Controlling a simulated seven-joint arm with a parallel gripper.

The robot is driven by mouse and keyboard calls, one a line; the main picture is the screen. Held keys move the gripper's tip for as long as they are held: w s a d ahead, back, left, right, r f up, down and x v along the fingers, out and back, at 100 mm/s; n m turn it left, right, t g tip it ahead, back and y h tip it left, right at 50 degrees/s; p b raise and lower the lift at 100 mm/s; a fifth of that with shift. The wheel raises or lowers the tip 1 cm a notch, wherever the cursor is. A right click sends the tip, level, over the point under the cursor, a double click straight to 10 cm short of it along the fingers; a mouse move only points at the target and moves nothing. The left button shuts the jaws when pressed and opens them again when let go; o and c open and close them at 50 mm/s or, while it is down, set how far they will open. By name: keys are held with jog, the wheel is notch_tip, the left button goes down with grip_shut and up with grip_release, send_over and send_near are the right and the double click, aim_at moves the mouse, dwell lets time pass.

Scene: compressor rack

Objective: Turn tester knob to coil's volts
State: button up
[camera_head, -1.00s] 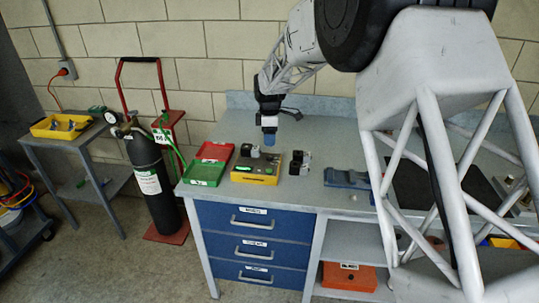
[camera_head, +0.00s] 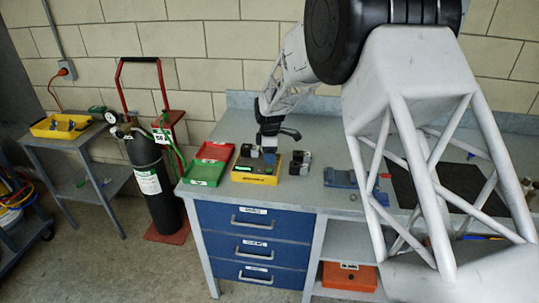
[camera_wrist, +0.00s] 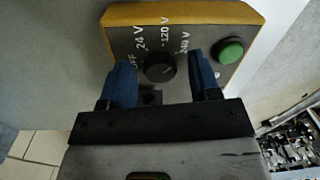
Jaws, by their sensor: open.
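The yellow tester (camera_head: 256,178) sits on the grey bench, with my gripper (camera_head: 270,156) low over it. In the wrist view its grey panel (camera_wrist: 195,38) carries a round black knob (camera_wrist: 160,67) with marks OFF, 24 V, 120 V and 240 V around it. A green button (camera_wrist: 229,51) is to the right of the knob. My gripper's blue fingers are open, one on each side of the knob, with visible gaps. I cannot tell for sure which mark the knob points to. No coil voltage label is readable.
Small black-and-white devices (camera_head: 300,163) stand right of the tester. A green tray (camera_head: 203,173) and a red tray (camera_head: 215,151) lie to its left. A blue item (camera_head: 340,178) lies further right. A gas cylinder (camera_head: 152,172) on a red cart stands left of the bench.

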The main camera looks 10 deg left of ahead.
jog(key=shift+c, duration=0.2)
jog(key=c, duration=0.9)
jog(key=shift+m, duration=1.5)
jog(key=o, duration=0.9)
jog(key=shift+o, duration=0.2)
